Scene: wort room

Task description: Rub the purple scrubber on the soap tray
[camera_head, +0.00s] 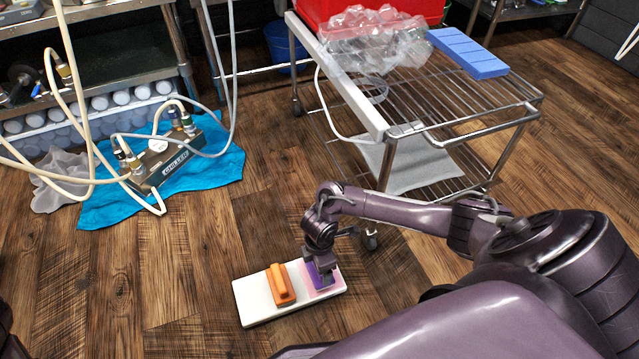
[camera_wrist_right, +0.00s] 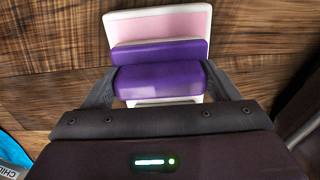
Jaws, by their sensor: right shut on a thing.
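A purple scrubber (camera_head: 319,279) is held between the fingers of my right gripper (camera_head: 319,264). It also shows in the right wrist view (camera_wrist_right: 160,80), with a finger on each side of its handle. The scrubber is over the pink end of a white tray (camera_head: 257,312) on the floor, and it appears to rest on the pink surface; exact contact is hidden. In the right wrist view the tray's pink part (camera_wrist_right: 160,25) shows beyond the scrubber. An orange handled block (camera_head: 281,284) sits on the tray to the left. My left gripper is not in view.
A wire-shelf cart (camera_head: 460,85) stands behind, with a red crate (camera_head: 350,10), clear plastic and a blue block (camera_head: 467,53). A pump (camera_head: 165,160) with hoses lies on a blue cloth (camera_head: 215,172) at left. Wooden floor around the tray's left is clear.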

